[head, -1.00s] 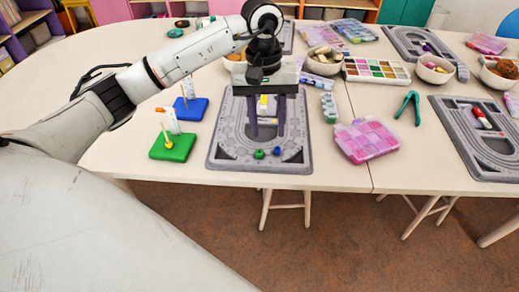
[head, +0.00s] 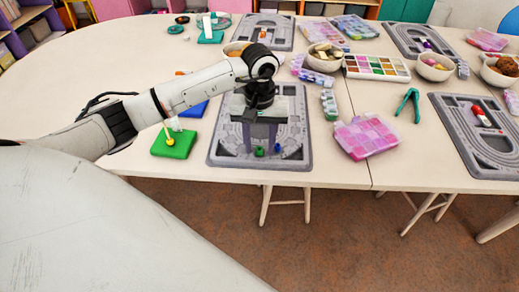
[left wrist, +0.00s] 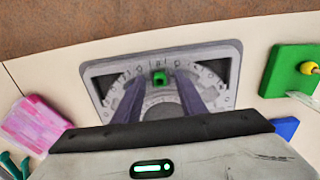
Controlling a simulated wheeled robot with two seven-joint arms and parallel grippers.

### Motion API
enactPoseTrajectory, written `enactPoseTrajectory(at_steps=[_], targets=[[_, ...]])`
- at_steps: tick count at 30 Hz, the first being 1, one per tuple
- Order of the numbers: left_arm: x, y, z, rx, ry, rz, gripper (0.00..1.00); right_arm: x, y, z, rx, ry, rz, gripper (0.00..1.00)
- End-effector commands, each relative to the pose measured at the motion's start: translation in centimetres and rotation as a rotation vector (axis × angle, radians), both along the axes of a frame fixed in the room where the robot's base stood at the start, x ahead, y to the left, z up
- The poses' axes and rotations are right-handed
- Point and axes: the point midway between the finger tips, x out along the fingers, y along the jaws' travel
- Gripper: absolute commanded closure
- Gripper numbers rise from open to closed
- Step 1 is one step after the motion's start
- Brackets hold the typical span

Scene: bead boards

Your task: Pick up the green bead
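The green bead (head: 259,151) lies on the near part of a grey bead board (head: 222,155). In the left wrist view the green bead (left wrist: 160,78) shows between the tips of the spread fingers (left wrist: 160,84), with a gap on both sides. I cannot tell how far above the board the tips are. The blue bead is not seen in the left wrist view. My right gripper is not in view.
A green peg base (head: 173,145) with a yellow bead stands left of the board, and a blue base (head: 193,110) is partly behind my arm. A pink bead box (head: 366,137) lies to the right. The table's front edge is close below the board.

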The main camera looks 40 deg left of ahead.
Motion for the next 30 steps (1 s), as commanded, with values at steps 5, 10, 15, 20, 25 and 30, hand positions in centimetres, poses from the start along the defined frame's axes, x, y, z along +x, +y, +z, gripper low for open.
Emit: enactPoseTrajectory(at_steps=[5,10,15,20,25,30], targets=[[0.0,0.0,0.0,0.0,0.0,0.0,0.62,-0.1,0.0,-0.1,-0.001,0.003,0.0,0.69],[0.0,0.0,0.0,0.0,0.0,0.0,0.91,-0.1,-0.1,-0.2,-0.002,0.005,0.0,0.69],[0.0,0.0,0.0,0.0,0.0,0.0,1.0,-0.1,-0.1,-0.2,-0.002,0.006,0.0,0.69],[0.0,0.0,0.1,0.0,0.0,0.0,1.0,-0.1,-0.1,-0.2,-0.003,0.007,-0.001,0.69],[0.2,0.1,1.8,0.001,-0.005,0.0,1.0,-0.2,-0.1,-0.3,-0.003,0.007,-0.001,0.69],[0.2,0.1,5.3,0.002,-0.006,0.0,1.0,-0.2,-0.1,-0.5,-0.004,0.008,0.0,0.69]])
